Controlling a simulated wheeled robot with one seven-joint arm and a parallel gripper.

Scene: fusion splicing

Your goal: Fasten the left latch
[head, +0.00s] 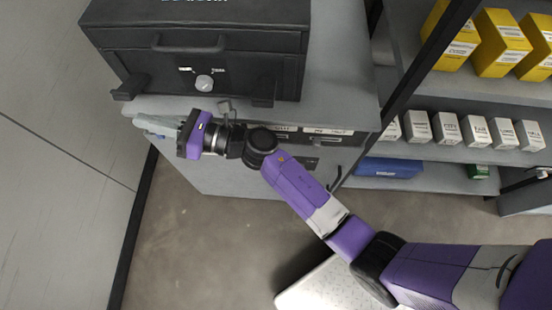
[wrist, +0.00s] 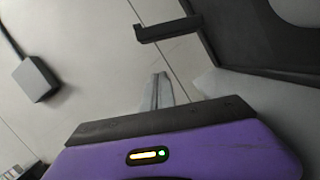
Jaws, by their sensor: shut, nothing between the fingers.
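The black case (head: 200,55) stands on the grey cabinet top, with a handle on its lid and a round knob on its front. Its left latch (head: 130,88) is a dark bar sticking out at the lower left front corner. In the wrist view the left latch (wrist: 168,31) juts out from the case's dark side. The right latch (head: 264,92) sits at the lower right of the front. My gripper (head: 148,125) is in front of and below the left latch, apart from it. In the wrist view its pale fingers (wrist: 160,82) are together and empty.
The cabinet top (head: 340,60) has bare room right of the case. Shelves at the right hold yellow boxes (head: 500,45), white boxes (head: 450,128) and a blue bin (head: 390,168). A grey wall (head: 60,150) is at the left. A small grey box (wrist: 35,79) is on the wall.

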